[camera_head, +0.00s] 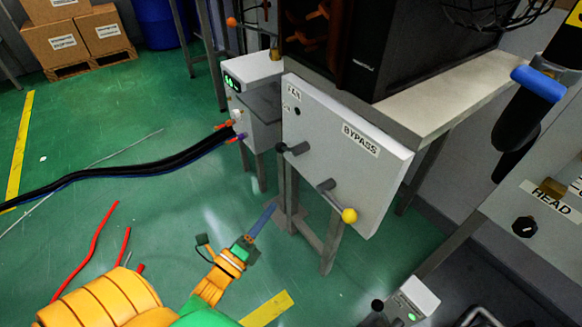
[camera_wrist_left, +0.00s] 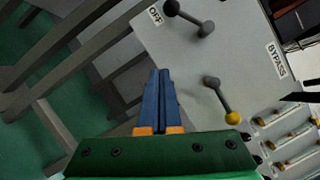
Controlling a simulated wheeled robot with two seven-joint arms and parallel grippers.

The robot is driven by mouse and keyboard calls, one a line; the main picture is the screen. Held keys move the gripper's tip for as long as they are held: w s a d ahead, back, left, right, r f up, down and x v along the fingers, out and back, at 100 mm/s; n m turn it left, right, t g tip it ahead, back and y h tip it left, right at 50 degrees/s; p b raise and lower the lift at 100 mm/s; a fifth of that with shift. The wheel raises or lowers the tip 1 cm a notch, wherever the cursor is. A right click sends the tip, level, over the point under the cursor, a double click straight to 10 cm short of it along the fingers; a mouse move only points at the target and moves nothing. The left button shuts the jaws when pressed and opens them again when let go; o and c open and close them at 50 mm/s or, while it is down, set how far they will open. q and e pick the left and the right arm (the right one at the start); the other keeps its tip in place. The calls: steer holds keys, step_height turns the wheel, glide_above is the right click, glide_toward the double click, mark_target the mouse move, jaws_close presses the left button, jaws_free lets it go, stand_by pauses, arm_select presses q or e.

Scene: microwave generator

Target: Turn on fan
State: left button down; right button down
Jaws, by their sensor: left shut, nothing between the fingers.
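A light grey panel (camera_head: 330,175) hangs under the bench and bears a FAN label (camera_head: 293,93) and a BYPASS label (camera_head: 360,140). A short dark lever (camera_head: 293,148) sits on its left part. In the left wrist view this lever (camera_wrist_left: 190,18) is beside an OFF label (camera_wrist_left: 155,15). A second lever with a yellow knob (camera_head: 349,215) is lower right, and also shows in the wrist view (camera_wrist_left: 232,117). My left gripper (camera_head: 271,207) is below and left of the dark lever, apart from it. Its blue fingers (camera_wrist_left: 160,72) are together and empty. My right gripper is out of view.
A black microwave-like box (camera_head: 410,50) stands on the bench (camera_head: 450,95) above the panel. Dark cables (camera_head: 130,170) run to a small unit (camera_head: 255,105) at left. A HEAD panel (camera_head: 525,240) with a knob is at right.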

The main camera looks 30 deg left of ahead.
mark_target(287, 150)
arm_select(q)
steer(key=shift+m+t, duration=0.4)
steer(key=shift+m, duration=0.3)
steer(key=x, duration=0.6)
steer(key=r+x, duration=0.1)
steer(key=x, duration=0.2)
steer(key=shift+w+d+r+b, duration=0.15)
steer(key=shift+w+r+b, duration=0.1)
steer(key=shift+b, duration=0.15)
steer(key=a+r, duration=0.1)
steer(key=w+a+r, duration=0.1)
steer(key=a, duration=0.1)
steer(key=shift+w+a+r, duration=0.15)
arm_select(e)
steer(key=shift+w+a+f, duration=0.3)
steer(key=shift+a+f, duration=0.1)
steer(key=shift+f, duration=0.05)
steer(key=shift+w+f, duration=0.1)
arm_select(q)
steer(key=shift+w+a+m+h+b, duration=0.1)
steer(key=shift+a+m+h+b, duration=0.15)
steer(key=shift+m+h, duration=0.2)
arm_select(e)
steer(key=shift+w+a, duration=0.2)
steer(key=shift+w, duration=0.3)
